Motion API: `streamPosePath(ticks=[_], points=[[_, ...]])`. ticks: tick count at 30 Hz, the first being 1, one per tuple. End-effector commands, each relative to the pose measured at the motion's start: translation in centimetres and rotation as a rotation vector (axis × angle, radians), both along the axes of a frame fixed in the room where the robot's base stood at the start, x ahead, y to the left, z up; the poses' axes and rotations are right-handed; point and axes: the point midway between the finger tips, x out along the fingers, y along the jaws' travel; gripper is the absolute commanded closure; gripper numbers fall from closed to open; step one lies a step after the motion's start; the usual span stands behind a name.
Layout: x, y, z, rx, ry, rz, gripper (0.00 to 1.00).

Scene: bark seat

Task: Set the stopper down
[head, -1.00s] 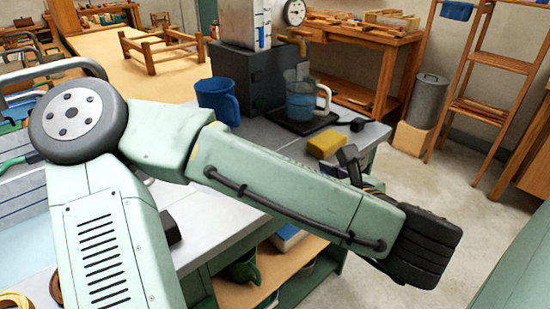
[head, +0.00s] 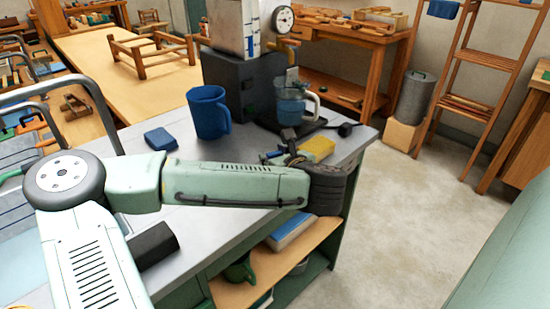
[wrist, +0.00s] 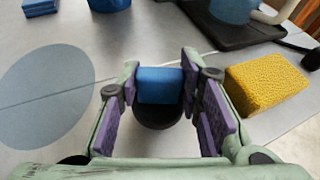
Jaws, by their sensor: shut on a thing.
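My gripper (wrist: 160,92) is shut on the stopper (wrist: 160,85), which has a blue block-like top and a dark round part below it. The purple-padded fingers press on its left and right sides. The stopper is over the grey counter (wrist: 130,45); I cannot tell whether its dark underside touches the surface. A flat blue-grey disc (wrist: 48,95) lies on the counter left of my gripper. In the head view my gripper (head: 285,147) is over the counter near its right end, partly hidden behind my forearm, and the stopper is mostly hidden there.
A yellow sponge (wrist: 266,84) lies close to the right of my gripper. Behind stand a blue mug (head: 208,112), a clear jug (head: 291,106) on a black base and a dark machine (head: 232,80). A small blue block (head: 160,139) lies left. The counter's edge is near, with a shelf below.

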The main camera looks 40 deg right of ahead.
Motion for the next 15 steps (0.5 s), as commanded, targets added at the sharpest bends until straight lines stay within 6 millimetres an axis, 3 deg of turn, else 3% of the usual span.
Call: streamPosePath(ticks=[4, 14, 15], points=[[0.0, 0.0, -1.3, -0.003, -0.001, 0.000, 0.98], [0.0, 0.0, -1.8, -0.004, -0.001, 0.000, 0.98], [0.0, 0.0, -1.9, -0.004, -0.001, 0.000, 0.67]])
